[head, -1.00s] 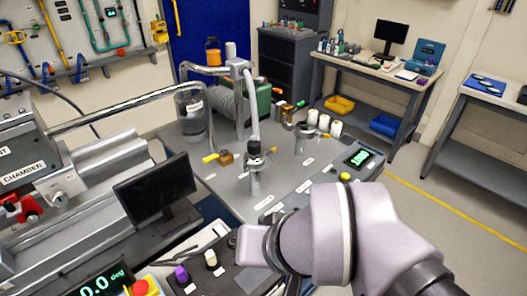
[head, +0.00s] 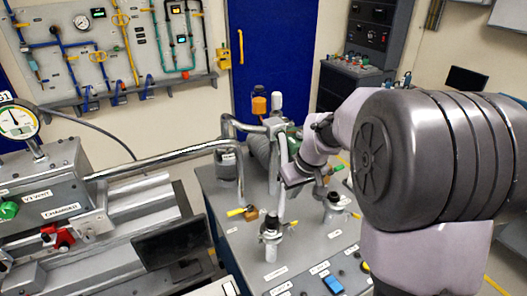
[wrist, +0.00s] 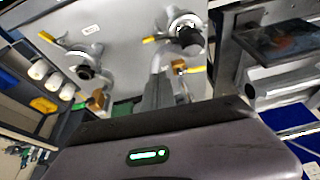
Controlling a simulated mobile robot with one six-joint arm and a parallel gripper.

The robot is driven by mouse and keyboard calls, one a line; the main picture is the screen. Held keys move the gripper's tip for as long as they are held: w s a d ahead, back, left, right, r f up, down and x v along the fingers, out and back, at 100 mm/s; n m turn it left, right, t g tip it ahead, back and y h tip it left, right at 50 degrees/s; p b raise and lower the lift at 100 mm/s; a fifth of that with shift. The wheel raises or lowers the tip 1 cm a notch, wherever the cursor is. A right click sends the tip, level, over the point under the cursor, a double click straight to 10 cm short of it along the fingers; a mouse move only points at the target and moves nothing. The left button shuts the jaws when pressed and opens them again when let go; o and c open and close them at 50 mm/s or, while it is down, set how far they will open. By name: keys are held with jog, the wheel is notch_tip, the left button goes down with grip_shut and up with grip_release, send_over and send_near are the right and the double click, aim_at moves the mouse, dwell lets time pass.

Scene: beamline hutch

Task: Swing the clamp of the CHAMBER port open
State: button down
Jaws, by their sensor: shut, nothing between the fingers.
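The CHAMBER label (head: 62,211) is on a grey metal block at the left of the head view. A red clamp (head: 57,237) sits just below it, beside a pale metal fitting (head: 95,224). The clamp looks closed, but it is too small to be sure. My gripper (head: 300,178) is over the middle bench, well to the right of the clamp and touching nothing that I can see. It is shut and empty; its fingertips are hard to make out. In the wrist view my own dark housing fills the bottom, and the clamp is not identifiable.
A bent metal pipe (head: 165,160) runs from the left block toward the middle bench. A dark monitor (head: 170,240) stands between them. Two upright ports (head: 271,232) (head: 336,205) rise from the middle bench. A gauge (head: 17,122) stands above the left block.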

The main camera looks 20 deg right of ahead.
aim_at(282, 234)
notch_tip(282, 234, down, 11)
jog(key=d+b, duration=0.1)
jog(key=b, duration=0.2)
jog(key=shift+w+b, duration=0.3)
jog(key=shift+b, duration=0.1)
jog(key=shift+r, duration=0.1)
jog(key=shift+s+d, duration=0.1)
jog(key=shift+s, duration=0.05)
